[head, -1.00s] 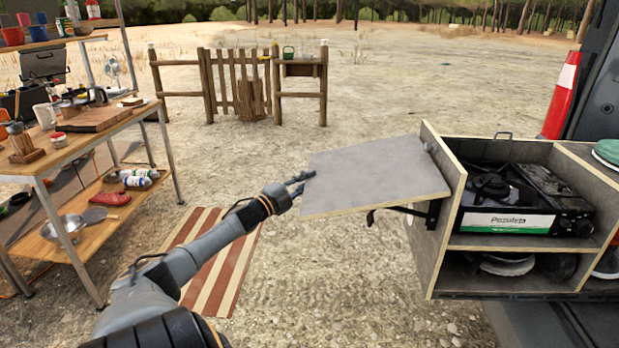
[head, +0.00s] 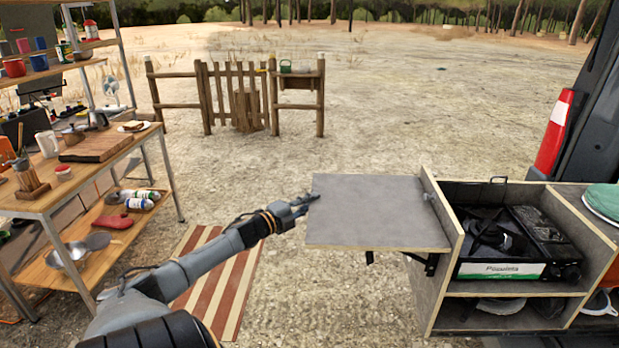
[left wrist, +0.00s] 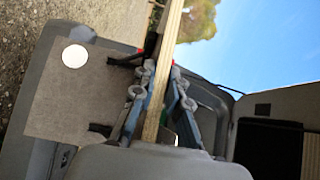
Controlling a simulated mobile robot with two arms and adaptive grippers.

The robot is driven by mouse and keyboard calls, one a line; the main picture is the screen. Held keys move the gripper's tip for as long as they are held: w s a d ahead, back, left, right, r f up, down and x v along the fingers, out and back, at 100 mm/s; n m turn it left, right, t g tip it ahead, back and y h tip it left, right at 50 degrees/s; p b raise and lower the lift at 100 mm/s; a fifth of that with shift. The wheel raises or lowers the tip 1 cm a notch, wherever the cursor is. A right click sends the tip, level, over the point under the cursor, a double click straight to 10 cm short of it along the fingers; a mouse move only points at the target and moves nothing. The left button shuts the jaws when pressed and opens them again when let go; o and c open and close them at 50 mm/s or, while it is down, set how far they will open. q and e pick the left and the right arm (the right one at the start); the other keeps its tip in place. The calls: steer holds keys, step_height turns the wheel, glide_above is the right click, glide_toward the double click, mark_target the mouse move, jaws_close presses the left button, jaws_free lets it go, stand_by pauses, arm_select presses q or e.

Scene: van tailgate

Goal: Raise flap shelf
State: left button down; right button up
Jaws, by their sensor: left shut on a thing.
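The flap shelf (head: 375,212) is a grey panel with a pale wooden edge. It sticks out to the left from the side of the van's kitchen box (head: 425,285) and looks about level in the head view. A dark folding bracket (head: 425,262) shows under it near the box. My left gripper (head: 308,203) is at the shelf's outer left edge, shut on it. In the left wrist view the shelf's edge (left wrist: 172,70) runs between the two fingers (left wrist: 160,105). My right gripper is not in view.
The box holds a camping stove (head: 503,250). A wooden table with kitchenware (head: 90,160) stands at the left. A striped mat (head: 220,280) lies on the ground below my left arm. A red cone (head: 555,135) stands by the van. The ground beyond the shelf is open.

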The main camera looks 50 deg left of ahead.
arm_select(q)
steer(key=shift+r, duration=0.25)
stand_by(0.3)
steer(key=c, duration=1.6)
jaws_free()
steer(key=shift+f, duration=0.15)
steer(key=s, duration=0.8)
steer(key=s+d, duration=0.1)
steer(key=s, duration=0.3)
